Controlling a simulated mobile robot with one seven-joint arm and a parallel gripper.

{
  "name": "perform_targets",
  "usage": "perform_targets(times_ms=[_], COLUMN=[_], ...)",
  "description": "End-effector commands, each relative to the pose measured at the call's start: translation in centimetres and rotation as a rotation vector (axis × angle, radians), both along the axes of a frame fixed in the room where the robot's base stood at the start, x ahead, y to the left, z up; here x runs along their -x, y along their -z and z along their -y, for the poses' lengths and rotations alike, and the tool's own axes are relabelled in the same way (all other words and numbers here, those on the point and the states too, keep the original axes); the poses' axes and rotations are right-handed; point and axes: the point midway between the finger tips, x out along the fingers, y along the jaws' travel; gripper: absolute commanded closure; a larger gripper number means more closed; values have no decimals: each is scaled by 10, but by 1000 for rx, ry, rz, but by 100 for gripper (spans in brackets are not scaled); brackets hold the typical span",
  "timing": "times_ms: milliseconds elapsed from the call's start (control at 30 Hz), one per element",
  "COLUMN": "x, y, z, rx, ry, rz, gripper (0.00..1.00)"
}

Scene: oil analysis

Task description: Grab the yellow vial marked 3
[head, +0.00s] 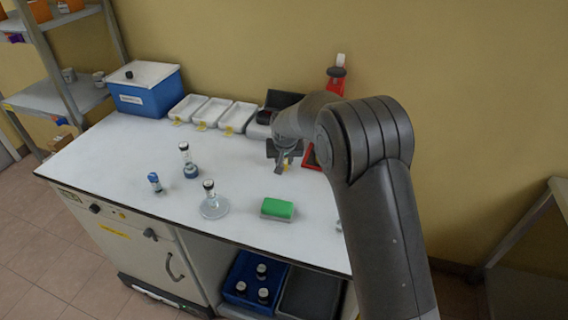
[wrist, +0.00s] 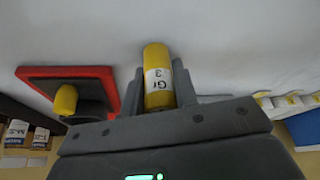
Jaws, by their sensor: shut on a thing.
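The yellow vial (wrist: 158,62) with a white label reading "Gr 3" is between the fingers of my gripper (wrist: 160,92) in the wrist view. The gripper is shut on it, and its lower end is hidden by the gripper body. In the head view my gripper (head: 284,160) is over the rear right part of the white table, with a bit of yellow showing at its fingers. Another yellow vial (wrist: 66,99) is at the red-edged dark tray (wrist: 113,76), left of the gripper in the wrist view. The tray is partly hidden by my arm in the head view (head: 311,158).
A green-topped block (head: 278,208), a stirrer-like glass item on a round dish (head: 214,209) and small vials (head: 155,182) stand on the white table. White trays (head: 212,111) and a blue box (head: 146,90) line the back.

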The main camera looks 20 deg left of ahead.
Motion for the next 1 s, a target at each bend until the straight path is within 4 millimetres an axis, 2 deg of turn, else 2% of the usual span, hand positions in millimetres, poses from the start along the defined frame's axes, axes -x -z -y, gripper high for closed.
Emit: perform_targets(times_ms=[100, 433, 567, 700, 1000], x=[0, 0, 0, -1, -1], y=[0, -5, -17, -42, -82], z=[0, 0, 0, 0, 69], rx=[0, 0, -2, -3, -2], ry=[0, 0, 0, 1, 5], rz=[0, 1, 1, 4, 2], gripper=[95, 95, 95, 95, 95])
